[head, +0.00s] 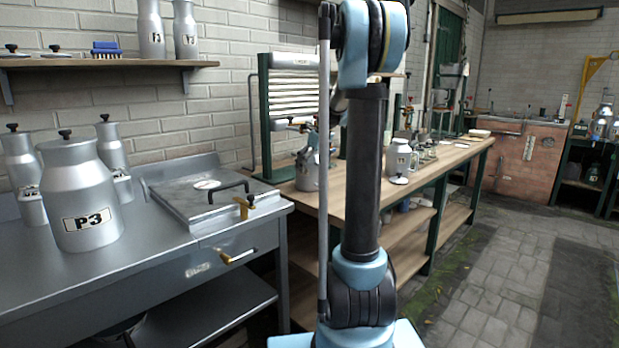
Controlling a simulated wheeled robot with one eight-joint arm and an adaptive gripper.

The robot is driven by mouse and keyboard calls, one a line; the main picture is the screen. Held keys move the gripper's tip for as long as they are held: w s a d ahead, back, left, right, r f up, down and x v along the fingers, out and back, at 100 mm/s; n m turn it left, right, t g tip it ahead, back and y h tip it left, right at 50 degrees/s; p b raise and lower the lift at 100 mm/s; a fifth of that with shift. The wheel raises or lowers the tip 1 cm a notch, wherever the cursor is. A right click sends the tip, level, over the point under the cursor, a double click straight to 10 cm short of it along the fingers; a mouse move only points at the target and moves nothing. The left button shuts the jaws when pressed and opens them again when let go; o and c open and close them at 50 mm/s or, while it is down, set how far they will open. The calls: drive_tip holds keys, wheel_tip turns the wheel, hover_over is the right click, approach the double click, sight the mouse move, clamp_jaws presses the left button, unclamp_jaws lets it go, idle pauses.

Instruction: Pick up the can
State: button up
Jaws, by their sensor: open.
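Several metal cans are in view, and I cannot tell which one the task means. A large can labelled P3 (79,205) stands upright on the steel counter at the left, with a black-knobbed lid. Two more cans (20,162) (112,150) stand behind it. Two slim cans (151,30) (185,32) stand on the wall shelf. On the wooden bench, one can (307,177) is partly hidden by my arm, and another can (398,158) stands right of the arm. My arm rises through the middle of the picture; I cannot make out my gripper.
The steel counter (150,290) has a flat lidded unit (205,200) with a handle at its right end. The wooden bench (440,165) runs away to the right. A blue brush (106,48) lies on the wall shelf. The paved floor (510,290) at right is open.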

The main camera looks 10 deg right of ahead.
drive_tip(key=shift+f, duration=0.3)
drive_tip(key=shift+c, duration=0.6)
drive_tip(key=c, duration=1.8)
drive_tip(key=shift+o, duration=0.2)
drive_tip(key=shift+w+r, duration=0.1)
drive_tip(key=shift+r, duration=0.05)
